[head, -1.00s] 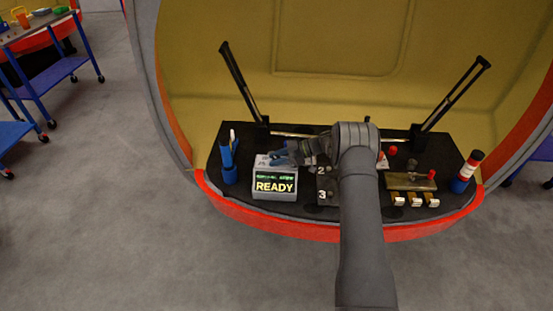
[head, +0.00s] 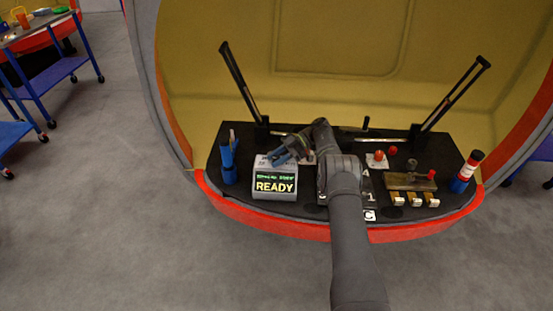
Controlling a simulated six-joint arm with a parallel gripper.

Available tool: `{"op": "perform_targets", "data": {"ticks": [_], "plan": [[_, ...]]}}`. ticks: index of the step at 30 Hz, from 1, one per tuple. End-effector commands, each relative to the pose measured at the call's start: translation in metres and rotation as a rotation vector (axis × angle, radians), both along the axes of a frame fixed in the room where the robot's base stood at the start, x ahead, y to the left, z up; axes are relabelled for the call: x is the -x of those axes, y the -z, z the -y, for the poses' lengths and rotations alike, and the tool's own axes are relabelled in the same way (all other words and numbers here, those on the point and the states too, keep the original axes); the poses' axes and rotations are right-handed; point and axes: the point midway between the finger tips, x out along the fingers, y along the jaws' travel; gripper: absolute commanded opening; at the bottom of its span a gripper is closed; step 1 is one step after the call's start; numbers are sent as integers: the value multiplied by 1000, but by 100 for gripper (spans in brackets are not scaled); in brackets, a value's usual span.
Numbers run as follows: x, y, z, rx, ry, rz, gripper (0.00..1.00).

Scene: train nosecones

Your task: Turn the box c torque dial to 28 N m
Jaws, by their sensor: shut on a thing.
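My gripper (head: 281,158), with bluish fingers, is low over the top of the grey display box (head: 275,192), towards its back right. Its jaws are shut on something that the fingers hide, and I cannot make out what. The box's screen shows READY in yellow with a small green line above, too small to read. I cannot make out a torque dial or its setting. A white label with C (head: 369,215) shows just right of my forearm, on a dark plate mostly covered by the arm.
The display box stands on a black console (head: 447,150) with a red front rim. A blue holder (head: 229,168) is at the left and a red-white cylinder (head: 467,171) at the right. A brass-coloured block (head: 406,181) is right of my arm. Two tall black levers (head: 240,82) rise at the back.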

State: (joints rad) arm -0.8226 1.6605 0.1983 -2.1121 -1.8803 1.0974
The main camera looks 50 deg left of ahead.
Motion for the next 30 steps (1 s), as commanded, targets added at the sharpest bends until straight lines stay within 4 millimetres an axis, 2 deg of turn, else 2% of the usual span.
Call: {"op": "perform_targets", "data": {"ticks": [16, 17, 20, 30], "plan": [[3, -1, -1, -1, -18, -5, 8], [3, -1, -1, -1, -18, -5, 34], [2, -1, -1, 0, -17, -4, 52], [1, -3, 0, -1, -14, -2, 52]]}}
